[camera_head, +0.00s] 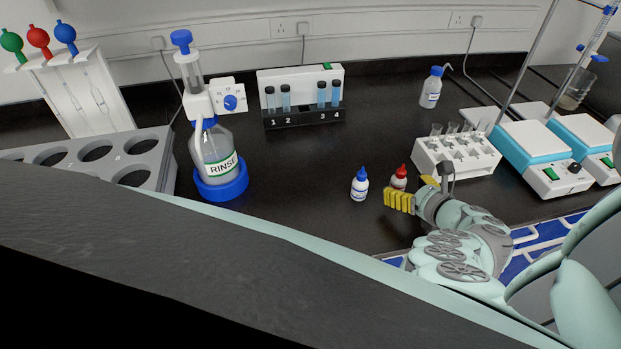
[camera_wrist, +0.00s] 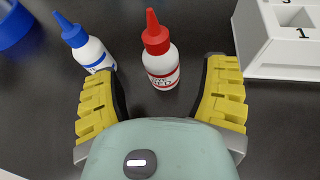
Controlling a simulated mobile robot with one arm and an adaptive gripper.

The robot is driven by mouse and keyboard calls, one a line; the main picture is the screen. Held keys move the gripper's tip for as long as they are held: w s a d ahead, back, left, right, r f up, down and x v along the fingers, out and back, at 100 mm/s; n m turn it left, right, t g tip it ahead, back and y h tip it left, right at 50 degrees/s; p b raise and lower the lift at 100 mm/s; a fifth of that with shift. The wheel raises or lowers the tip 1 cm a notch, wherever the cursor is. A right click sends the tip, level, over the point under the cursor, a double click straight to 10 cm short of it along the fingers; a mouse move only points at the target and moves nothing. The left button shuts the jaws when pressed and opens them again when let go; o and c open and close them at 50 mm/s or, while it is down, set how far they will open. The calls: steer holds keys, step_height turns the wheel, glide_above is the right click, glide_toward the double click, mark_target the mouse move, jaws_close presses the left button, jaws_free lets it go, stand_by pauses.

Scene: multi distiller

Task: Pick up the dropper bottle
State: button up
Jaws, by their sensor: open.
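Two small white dropper bottles stand upright on the black bench. The blue-capped dropper bottle (camera_head: 359,185) is on the left; it also shows in the wrist view (camera_wrist: 88,48). The red-capped dropper bottle (camera_head: 399,178) is partly hidden behind my gripper in the head view. My gripper (camera_head: 412,192) has yellow fingers and is open and empty. In the wrist view the red-capped bottle (camera_wrist: 161,62) stands ahead of the gap between the fingers (camera_wrist: 165,95). The blue-capped bottle is just beyond the left fingertip; whether they touch is unclear.
A white tube rack (camera_head: 462,170) stands right of the bottles, close to the right finger in the wrist view (camera_wrist: 285,60). A rinse bottle with a blue base (camera_head: 222,187) is at left. A numbered tube holder (camera_head: 300,80) stands behind. Bench between them is clear.

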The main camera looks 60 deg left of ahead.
mark_target(403, 187)
steer(key=shift+w+a+f, duration=0.15)
steer(key=shift+a+f, duration=0.2)
steer(key=shift+f, duration=0.05)
steer(key=shift+x, duration=1.1)
steer(key=c, duration=1)
